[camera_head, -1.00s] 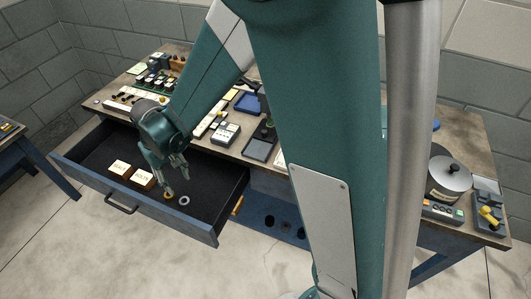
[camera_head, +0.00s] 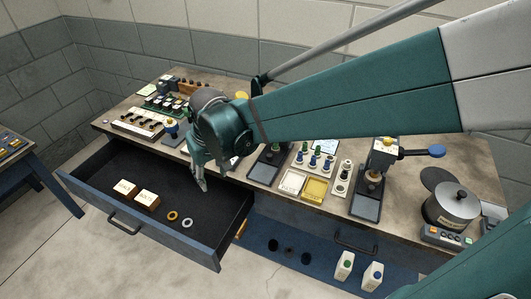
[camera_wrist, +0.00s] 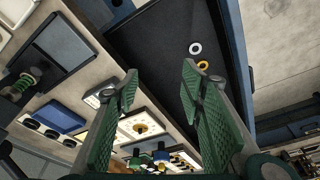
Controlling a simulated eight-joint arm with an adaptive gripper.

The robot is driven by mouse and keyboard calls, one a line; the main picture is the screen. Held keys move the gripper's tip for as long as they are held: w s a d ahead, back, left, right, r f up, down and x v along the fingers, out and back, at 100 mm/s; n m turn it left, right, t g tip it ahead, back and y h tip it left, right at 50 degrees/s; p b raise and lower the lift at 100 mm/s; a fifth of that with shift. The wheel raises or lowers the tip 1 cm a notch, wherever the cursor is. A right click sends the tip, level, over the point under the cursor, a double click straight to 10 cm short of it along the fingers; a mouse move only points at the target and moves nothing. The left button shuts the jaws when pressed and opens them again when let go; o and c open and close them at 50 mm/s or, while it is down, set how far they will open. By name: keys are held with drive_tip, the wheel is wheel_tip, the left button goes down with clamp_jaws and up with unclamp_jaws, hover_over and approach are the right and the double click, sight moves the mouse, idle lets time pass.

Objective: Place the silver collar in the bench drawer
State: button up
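The silver collar (camera_head: 188,223) is a small pale ring lying flat on the dark floor of the open bench drawer (camera_head: 222,243), near its front right. It also shows in the wrist view (camera_wrist: 195,48). A brass-coloured ring (camera_head: 172,215) lies just left of it, and in the wrist view (camera_wrist: 203,65) it is close beside the silver one. My gripper (camera_head: 202,185) is above the back part of the drawer, by the bench edge, apart from both rings. In the wrist view its green fingers (camera_wrist: 158,85) are spread with nothing between them.
The bench top (camera_head: 395,205) holds several fixtures, presses and trays behind my gripper. A round metal pot (camera_head: 453,204) stands at the right. The drawer's right rear floor is clear.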

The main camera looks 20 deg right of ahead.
drive_tip(key=s+d+r+m+t, duration=0.1)
drive_tip(key=s+d+r+t, duration=0.1)
drive_tip(key=s+d+r, duration=0.2)
drive_tip(key=s+d+r+m+t, duration=0.1)
drive_tip(key=s+d+r, duration=0.3)
drive_tip(key=s+d, duration=0.7)
drive_tip(key=shift+d+m+t+h, duration=0.4)
drive_tip(key=shift+d+t, duration=0.3)
drive_tip(key=shift+t, duration=0.1)
